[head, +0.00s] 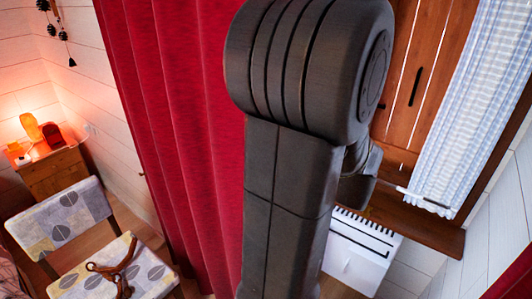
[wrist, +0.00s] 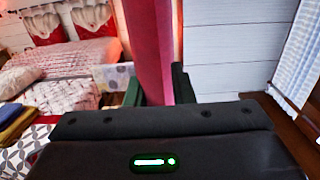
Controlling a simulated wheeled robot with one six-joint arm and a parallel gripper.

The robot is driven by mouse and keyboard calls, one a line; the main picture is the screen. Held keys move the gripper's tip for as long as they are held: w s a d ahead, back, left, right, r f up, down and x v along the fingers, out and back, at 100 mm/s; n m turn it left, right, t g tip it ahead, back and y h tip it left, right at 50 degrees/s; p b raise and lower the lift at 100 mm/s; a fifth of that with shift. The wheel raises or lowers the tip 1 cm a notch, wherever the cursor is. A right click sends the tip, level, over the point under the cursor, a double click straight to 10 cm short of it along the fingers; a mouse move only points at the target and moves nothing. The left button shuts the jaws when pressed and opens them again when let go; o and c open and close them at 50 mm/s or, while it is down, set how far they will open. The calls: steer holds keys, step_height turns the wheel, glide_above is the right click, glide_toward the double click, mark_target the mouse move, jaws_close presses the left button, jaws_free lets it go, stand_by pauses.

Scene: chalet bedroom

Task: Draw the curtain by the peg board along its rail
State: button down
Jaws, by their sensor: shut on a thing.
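A long red curtain (head: 180,120) hangs in folds left of centre in the head view, its top out of frame. My arm covers part of its right side. In the wrist view the red curtain (wrist: 150,40) runs down between the two dark fingers of my gripper (wrist: 156,88). The gripper is shut on it. My gripper is hidden behind my arm in the head view. No peg board can be made out, and the rail is out of view.
A chair (head: 62,215) with a leaf-patterned cushion and brown strap stands left of the curtain. A bedside cabinet (head: 55,172) is behind it. At right are a checked curtain (head: 470,100), a wooden sill (head: 430,232) and a white keyboard-like object (head: 360,255). A bed (wrist: 75,55) is at left.

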steer(key=shift+f, duration=0.1)
steer(key=c, duration=1.6)
jaws_free()
steer(key=shift+s, duration=0.1)
steer(key=o, duration=0.4)
steer(key=shift+s+d, duration=0.15)
steer(key=shift+d, duration=0.15)
steer(key=shift+c, duration=0.2)
steer(key=shift+a, duration=0.1)
steer(key=b+v, duration=0.2)
steer(key=v, duration=1.1)
steer(key=shift+s+d, duration=0.2)
steer(key=shift+d, duration=0.1)
